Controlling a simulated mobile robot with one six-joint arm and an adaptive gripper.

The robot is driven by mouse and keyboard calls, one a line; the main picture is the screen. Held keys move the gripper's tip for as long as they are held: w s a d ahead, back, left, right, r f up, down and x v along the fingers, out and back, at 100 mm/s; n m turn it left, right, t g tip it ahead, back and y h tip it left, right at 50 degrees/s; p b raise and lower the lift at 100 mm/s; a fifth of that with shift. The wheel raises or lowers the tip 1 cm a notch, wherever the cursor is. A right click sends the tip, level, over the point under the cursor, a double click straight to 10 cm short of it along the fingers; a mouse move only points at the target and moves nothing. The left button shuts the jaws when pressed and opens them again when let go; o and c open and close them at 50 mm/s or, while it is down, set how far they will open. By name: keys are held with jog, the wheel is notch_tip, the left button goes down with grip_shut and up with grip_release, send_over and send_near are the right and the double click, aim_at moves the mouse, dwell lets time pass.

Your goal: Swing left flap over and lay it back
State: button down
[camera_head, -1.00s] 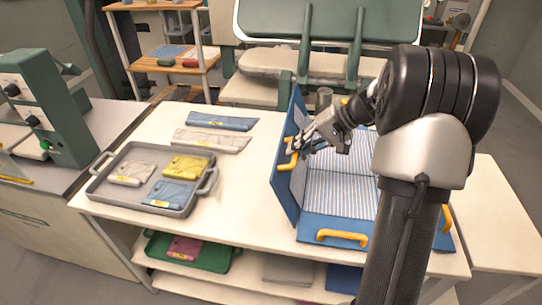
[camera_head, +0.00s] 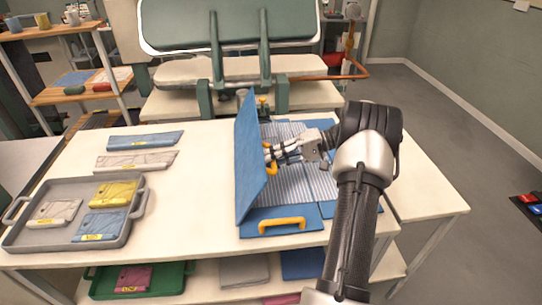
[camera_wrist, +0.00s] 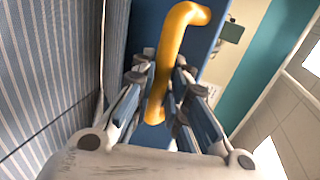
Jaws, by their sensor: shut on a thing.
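The blue folding board lies on the white table, with a striped cloth (camera_head: 290,185) on it. Its left flap (camera_head: 249,165) stands raised, close to upright, on the left side of the board. In the wrist view my gripper (camera_wrist: 160,105) is shut on the yellow handle (camera_wrist: 180,40) of the flap. In the head view the handle (camera_head: 272,170) is partly hidden by the fingers. The front flap (camera_head: 255,229) lies flat with its own yellow handle (camera_head: 282,226).
A grey tray (camera_head: 133,225) with several folded garments stands at the table's left. Two folded cloths, blue (camera_head: 145,140) and beige (camera_head: 137,160), lie behind it. The table (camera_head: 190,190) is clear left of the flap. A green press (camera_head: 235,30) stands behind.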

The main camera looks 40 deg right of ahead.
jog(key=shift+s+d+f+y, duration=0.1)
jog(key=shift+f+y, duration=0.2)
jog(key=shift+f, duration=0.1)
jog(key=c, duration=1.8)
grip_release()
jog(key=shift+f, duration=0.1)
jog(key=shift+o, duration=1.2)
jog(key=shift+d, duration=0.1)
jog(key=v, duration=1.2)
jog(key=shift+s, duration=0.15)
